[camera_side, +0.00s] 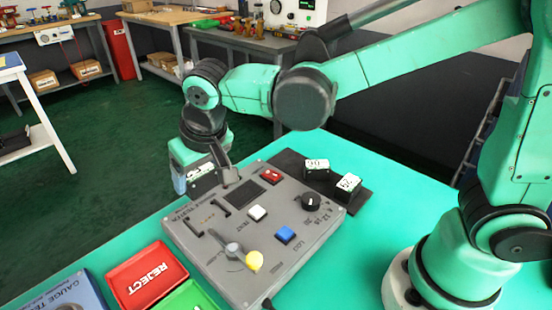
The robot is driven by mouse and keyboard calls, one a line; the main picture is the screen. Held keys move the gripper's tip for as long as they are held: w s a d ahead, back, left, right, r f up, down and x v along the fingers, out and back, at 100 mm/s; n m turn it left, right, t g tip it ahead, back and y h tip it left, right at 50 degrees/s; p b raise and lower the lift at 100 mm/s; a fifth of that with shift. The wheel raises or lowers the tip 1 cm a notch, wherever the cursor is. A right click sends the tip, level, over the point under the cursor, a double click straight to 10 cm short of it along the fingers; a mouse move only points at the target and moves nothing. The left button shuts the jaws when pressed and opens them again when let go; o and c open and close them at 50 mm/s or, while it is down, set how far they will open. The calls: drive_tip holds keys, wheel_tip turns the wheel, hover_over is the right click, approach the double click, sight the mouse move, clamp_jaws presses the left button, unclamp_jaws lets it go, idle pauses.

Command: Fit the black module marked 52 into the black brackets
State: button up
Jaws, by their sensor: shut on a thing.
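My gripper (207,165) is over the far left part of the grey tester panel (188,241). It is shut on a dark module (203,184) with a white label; the label's number is too small to read surely, and the jaws hide part of the module. Black brackets (206,217) stand on the panel just below and in front of the held module. The module appears above and behind them; I cannot tell whether it touches the panel.
Two white-labelled black modules (317,169) (347,186) sit on a dark mat (287,160) behind the panel. The panel carries a yellow-tipped lever (253,261), black knob (311,201), and white, red and blue (284,235) buttons. A red REJECT tray (147,276) lies at left.

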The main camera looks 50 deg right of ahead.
sight(204, 216)
drive_tip(key=shift+s+a+f, duration=0.1)
drive_tip(key=shift+a+f, duration=0.15)
drive_tip(key=shift+f, duration=2.7)
drive_tip(key=shift+f, duration=0.6)
drive_tip(key=o, duration=1.1)
drive_tip(key=v, duration=1.1)
drive_tip(key=shift+s, duration=0.1)
drive_tip(key=shift+r, duration=0.1)
